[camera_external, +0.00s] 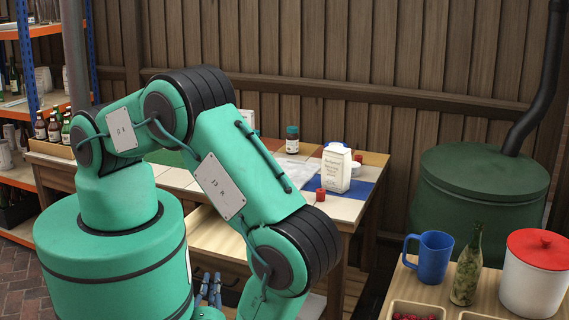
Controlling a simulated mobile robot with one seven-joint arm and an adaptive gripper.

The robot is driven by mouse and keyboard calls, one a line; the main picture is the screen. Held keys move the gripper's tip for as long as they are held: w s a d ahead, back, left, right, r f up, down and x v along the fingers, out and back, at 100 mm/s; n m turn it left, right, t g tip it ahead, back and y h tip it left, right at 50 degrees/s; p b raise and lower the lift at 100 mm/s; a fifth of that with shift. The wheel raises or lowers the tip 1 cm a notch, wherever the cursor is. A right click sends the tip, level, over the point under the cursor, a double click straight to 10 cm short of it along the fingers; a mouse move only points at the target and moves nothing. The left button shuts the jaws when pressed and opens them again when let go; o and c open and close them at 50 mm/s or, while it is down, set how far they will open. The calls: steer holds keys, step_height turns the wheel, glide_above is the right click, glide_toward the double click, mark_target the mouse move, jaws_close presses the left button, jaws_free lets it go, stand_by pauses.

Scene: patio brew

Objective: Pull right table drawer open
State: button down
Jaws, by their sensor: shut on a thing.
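The table (345,208) stands against the wooden fence, largely behind my arm. Below its top, a light wood drawer (217,236) juts toward the camera and looks pulled out; my arm covers its right side. Its dark front is partly visible below the light wood. My gripper (208,284) shows small at the bottom, its blue-grey fingers pointing up against the drawer front. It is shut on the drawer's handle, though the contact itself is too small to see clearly.
At the right, another counter holds a blue mug (432,257), a green bottle (467,268) and a red-lidded pot (533,278). Shelves with bottles (53,127) stand left.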

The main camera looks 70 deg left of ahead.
steer(key=shift+d, duration=0.1)
steer(key=shift+s+d+b, duration=0.3)
steer(key=shift+s+d, duration=1.25)
steer(key=shift+d, duration=0.05)
steer(key=c, duration=1.7)
jaws_free()
steer(key=shift+v, duration=6)
steer(key=shift+d, duration=0.1)
